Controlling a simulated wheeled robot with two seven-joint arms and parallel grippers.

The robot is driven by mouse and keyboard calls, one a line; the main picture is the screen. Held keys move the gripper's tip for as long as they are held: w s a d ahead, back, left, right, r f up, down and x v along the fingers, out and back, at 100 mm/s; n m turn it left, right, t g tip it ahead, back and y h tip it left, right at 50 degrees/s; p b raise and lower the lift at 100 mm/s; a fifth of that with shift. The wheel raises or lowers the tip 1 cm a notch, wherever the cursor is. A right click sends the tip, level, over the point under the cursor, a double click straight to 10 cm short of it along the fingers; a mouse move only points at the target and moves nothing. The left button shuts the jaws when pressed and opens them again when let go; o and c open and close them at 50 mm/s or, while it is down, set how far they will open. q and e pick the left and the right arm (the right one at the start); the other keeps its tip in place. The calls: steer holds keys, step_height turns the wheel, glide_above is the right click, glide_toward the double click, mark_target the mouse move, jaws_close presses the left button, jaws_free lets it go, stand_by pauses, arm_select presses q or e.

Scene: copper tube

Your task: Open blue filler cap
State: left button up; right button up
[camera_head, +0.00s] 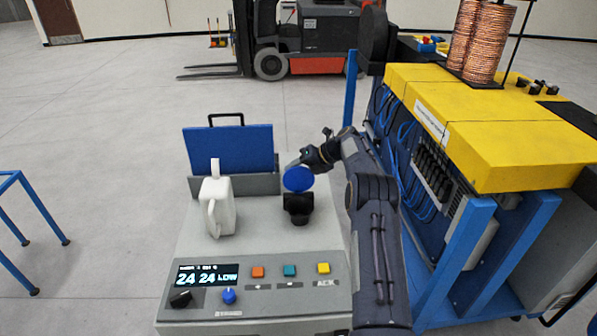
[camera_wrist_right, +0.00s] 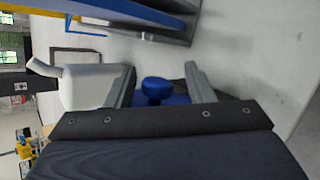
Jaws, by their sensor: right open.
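The blue filler cap (camera_head: 298,179) stands tilted up above the black filler neck (camera_head: 298,207) on the grey machine, with its round face toward the head camera. My right gripper (camera_head: 303,163) is just behind the cap. In the right wrist view, the cap's blue knob (camera_wrist_right: 156,87) sits between the two grey fingers, with a gap on each side. The right gripper (camera_wrist_right: 160,78) is open, and part of the blue disc shows behind the knob. My left gripper is not in view.
A white jug (camera_head: 220,205) stands on the machine left of the neck. A blue panel (camera_head: 230,149) rises behind. The control panel (camera_head: 260,285) with coloured buttons is at the front. A yellow-topped machine (camera_head: 500,135) stands close on the right.

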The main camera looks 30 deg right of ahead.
steer(key=b+v, duration=0.1)
steer(key=v, duration=0.6)
steer(key=shift+s+d+b, duration=0.2)
steer(key=shift+b, duration=0.1)
